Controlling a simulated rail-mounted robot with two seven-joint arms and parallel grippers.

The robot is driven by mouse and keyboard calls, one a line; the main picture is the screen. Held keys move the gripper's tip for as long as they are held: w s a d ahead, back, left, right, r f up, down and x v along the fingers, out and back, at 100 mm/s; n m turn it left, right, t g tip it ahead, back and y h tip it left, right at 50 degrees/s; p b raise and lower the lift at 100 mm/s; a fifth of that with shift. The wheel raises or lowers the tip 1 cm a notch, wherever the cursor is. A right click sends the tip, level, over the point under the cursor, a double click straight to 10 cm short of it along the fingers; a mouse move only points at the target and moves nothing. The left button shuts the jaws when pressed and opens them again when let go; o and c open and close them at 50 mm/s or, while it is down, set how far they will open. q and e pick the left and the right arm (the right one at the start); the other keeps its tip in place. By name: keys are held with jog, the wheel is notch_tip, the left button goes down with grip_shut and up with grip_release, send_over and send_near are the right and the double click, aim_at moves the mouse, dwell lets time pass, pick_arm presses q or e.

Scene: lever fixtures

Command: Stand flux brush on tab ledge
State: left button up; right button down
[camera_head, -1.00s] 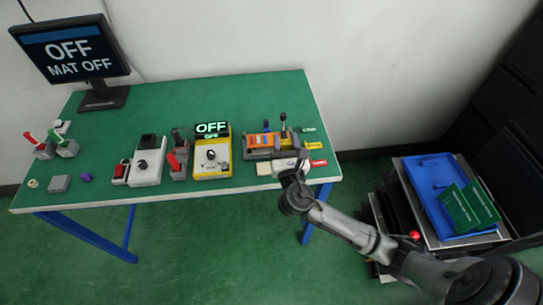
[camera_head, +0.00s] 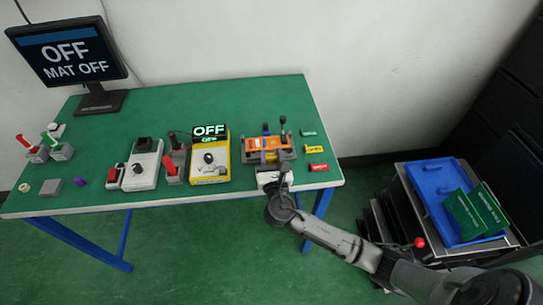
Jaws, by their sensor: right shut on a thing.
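My right gripper (camera_head: 277,169) is at the front right edge of the table, just in front of a fixture (camera_head: 266,145) with an orange body, grey base and upright levers. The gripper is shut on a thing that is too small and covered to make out. I cannot pick out the flux brush or the tab ledge by name at this size. My left gripper is not in view.
A yellow box (camera_head: 209,160) with a dial and a display reading OFF stands left of the fixture. Green, yellow and red tags (camera_head: 318,167) lie to its right. A monitor (camera_head: 68,52) stands back left. The table's rear middle is clear.

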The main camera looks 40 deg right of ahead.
jog(key=shift+f, duration=0.15)
jog(key=c, duration=0.7)
grip_release()
jog(key=shift+o, duration=0.2)
